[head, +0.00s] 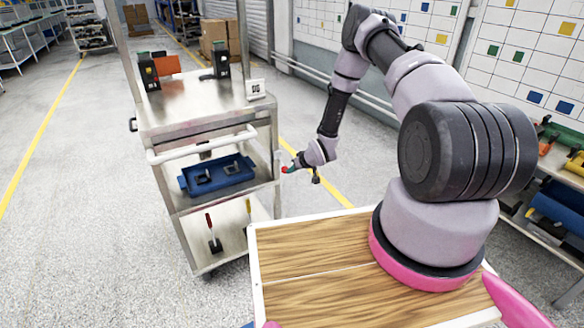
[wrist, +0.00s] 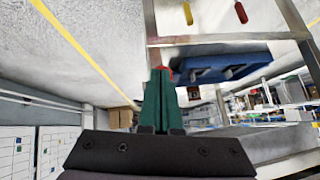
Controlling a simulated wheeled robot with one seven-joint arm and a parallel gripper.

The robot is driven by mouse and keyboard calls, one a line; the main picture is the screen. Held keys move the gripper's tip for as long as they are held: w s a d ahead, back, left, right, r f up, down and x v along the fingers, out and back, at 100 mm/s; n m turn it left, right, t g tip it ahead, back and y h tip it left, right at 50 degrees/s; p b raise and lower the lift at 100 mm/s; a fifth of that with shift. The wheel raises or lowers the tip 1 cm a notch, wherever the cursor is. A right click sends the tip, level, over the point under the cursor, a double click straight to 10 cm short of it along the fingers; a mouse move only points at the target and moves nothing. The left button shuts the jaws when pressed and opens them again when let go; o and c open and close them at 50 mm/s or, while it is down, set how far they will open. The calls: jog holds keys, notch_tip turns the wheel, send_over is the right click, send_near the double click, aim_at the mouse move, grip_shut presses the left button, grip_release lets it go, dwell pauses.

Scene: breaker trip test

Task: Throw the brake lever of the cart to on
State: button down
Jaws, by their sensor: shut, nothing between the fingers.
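The cart (head: 163,127) is a metal trolley with shelves, left of my arm. On its bottom shelf stand a red-handled lever (head: 209,222) on a dark base and a yellow-handled lever (head: 248,209). In the wrist view the red handle (wrist: 240,12) and yellow handle (wrist: 187,13) show at the top, upside down. I cannot tell which is the brake lever, nor read any on mark. My gripper (head: 286,169), with green fingers and red at the tips, is shut and empty, just right of the cart's side at middle-shelf height, apart from both levers. It also shows in the wrist view (wrist: 161,72).
A blue tray (head: 184,182) with dark parts sits on the middle shelf, and a white handle bar (head: 200,146) crosses the cart's front. Its posts and shelf edges stand close to my gripper. Shelving (head: 560,165) with bins is at right. Floor left of the cart is clear.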

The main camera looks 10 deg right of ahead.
jog(key=shift+f, duration=0.35)
jog(key=shift+r, duration=0.1)
dwell(0.4)
